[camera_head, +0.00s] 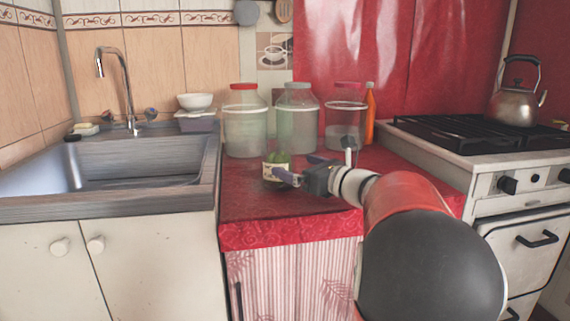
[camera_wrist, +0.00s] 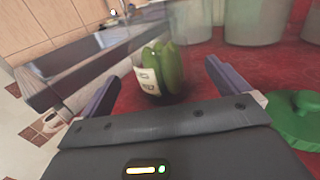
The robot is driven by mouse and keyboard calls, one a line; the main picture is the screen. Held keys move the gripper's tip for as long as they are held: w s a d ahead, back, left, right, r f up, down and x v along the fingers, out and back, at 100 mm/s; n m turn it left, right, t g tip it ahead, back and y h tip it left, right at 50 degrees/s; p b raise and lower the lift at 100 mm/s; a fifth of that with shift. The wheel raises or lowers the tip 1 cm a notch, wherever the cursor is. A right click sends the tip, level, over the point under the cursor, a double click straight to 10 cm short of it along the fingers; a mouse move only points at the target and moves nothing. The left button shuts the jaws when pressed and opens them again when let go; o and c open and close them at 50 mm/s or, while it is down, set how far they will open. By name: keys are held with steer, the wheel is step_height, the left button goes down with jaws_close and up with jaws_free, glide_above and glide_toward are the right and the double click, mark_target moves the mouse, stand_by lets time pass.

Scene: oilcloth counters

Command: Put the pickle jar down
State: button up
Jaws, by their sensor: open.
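The pickle jar (camera_head: 275,170) is a small clear jar of green pickles with a pale label. It appears to stand upright on the red counter (camera_head: 250,205), near the counter's left side. In the wrist view the jar (camera_wrist: 161,72) is ahead of my gripper (camera_wrist: 172,66), in line with the gap between the two purple fingers. My gripper is open and does not press on the jar. In the head view my gripper (camera_head: 291,166) reaches in from the right, and its fingers partly overlap the jar's surroundings.
Three large glass jars stand behind: red-lidded (camera_head: 245,122), grey-lidded (camera_head: 297,122) and pink-lidded (camera_head: 346,120). An orange bottle (camera_head: 369,115) is beside them. A green object (camera_wrist: 298,120) lies right of my gripper. The sink (camera_head: 135,160) is left, the stove (camera_head: 480,135) right.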

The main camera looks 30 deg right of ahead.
steer(key=v, duration=0.5)
steer(key=s+a+f+n+g, duration=0.1)
steer(key=a+n, duration=0.1)
steer(key=a, duration=0.2)
steer(key=s+a+f+n+g+y, duration=0.1)
steer(key=a+n+g, duration=0.1)
steer(key=a+n, duration=0.1)
steer(key=s+a+f+n+g, duration=0.1)
steer(key=a+f+n, duration=0.1)
steer(key=a, duration=0.3)
steer(key=shift+a+f+n+g+y, duration=0.1)
steer(key=shift+a+n+g+y, duration=0.2)
steer(key=shift+a+g+y, duration=0.1)
steer(key=s+a+f+n+g, duration=0.4)
steer(key=s+a+f+n, duration=0.25)
steer(key=a+n, duration=0.2)
steer(key=s+f+n+g+h+p, duration=0.1)
steer(key=s+f+n+h, duration=0.5)
steer(key=s+n, duration=0.8)
steer(key=shift+a+n+g+h, duration=0.25)
steer(key=shift+n+g+h, duration=0.45)
steer(key=shift+n+g, duration=0.35)
steer(key=shift+f, duration=0.15)
